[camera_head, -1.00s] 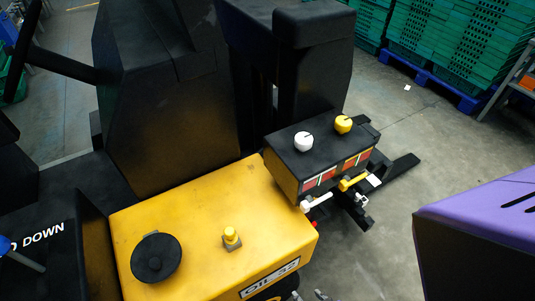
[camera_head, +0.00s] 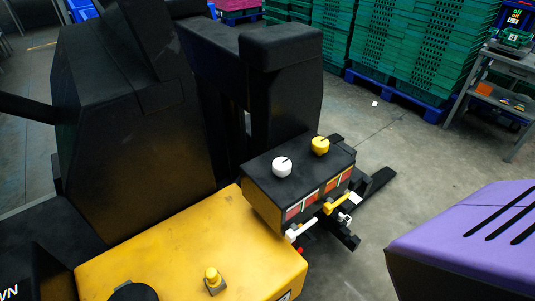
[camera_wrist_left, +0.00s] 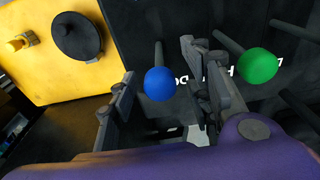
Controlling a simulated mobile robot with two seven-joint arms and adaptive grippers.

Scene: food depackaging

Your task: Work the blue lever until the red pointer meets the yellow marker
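The blue lever's ball knob (camera_wrist_left: 159,82) shows in the left wrist view, with its dark rod running up behind it. My left gripper (camera_wrist_left: 157,62) is open, one finger on each side of the blue knob; I see gaps on both sides, but cannot tell how deep the knob sits between the fingers. A green-knobbed lever (camera_wrist_left: 257,65) stands just right of the right finger. In the head view, a black box (camera_head: 300,172) carries red gauge panels (camera_head: 312,197) on its front. I cannot make out the red pointer or yellow marker. Neither gripper shows in the head view.
The box has a white knob (camera_head: 282,167) and a yellow knob (camera_head: 320,146) on top, and white and yellow handles in front. A yellow housing (camera_head: 190,250) has a black cap (camera_wrist_left: 77,37).

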